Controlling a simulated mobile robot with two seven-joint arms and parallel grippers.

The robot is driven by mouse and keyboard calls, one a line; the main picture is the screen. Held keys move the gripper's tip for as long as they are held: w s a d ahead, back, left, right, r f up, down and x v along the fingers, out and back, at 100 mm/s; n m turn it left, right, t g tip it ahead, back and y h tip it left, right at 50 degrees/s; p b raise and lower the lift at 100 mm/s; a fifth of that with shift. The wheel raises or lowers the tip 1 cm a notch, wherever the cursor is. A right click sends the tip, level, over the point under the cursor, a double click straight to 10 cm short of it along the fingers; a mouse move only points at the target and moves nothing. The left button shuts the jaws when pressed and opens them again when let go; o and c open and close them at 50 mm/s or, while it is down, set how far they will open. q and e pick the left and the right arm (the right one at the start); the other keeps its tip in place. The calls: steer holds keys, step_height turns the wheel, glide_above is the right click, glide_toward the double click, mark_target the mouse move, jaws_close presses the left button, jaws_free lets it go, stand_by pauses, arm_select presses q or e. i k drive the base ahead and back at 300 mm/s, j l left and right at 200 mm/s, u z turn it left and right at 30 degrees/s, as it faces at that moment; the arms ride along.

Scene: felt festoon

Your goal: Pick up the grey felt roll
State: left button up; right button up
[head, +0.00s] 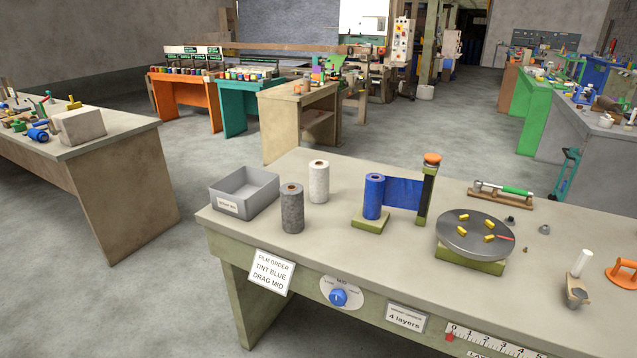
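The grey felt roll (292,209) stands upright on the near workbench (345,240), close to its front edge on the left side. It is a dark grey cylinder with a core hole in its top. A white roll (319,182) stands upright just behind it and to the right. A grey open bin (244,193) stands to its left. Nothing covers the grey roll's front. Neither of my grippers shows in the head view.
A blue film roll (373,197) on a green stand is right of the rolls, its film stretched to a post (427,190). A round turntable (475,236) with yellow pieces stands farther right. A sign (271,272) hangs on the bench front. Floor is clear at left.

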mark_target(292, 200)
steer(key=i+j+z, duration=0.25)
steer(key=i+j, duration=0.25)
steer(key=j, duration=0.15)
steer(key=i+j+z, duration=0.15)
steer(key=j, duration=0.2)
steer(key=i+j+z, duration=0.15)
steer(key=j, duration=0.25)
steer(key=i+j+z, duration=0.1)
steer(key=i+j, duration=0.2)
steer(key=i+j+z, duration=0.15)
steer(key=j, duration=0.4)
steer(key=i+j+z, duration=0.15)
steer(key=j, duration=0.25)
steer(key=i+j+z, duration=0.1)
steer(key=j, duration=0.35)
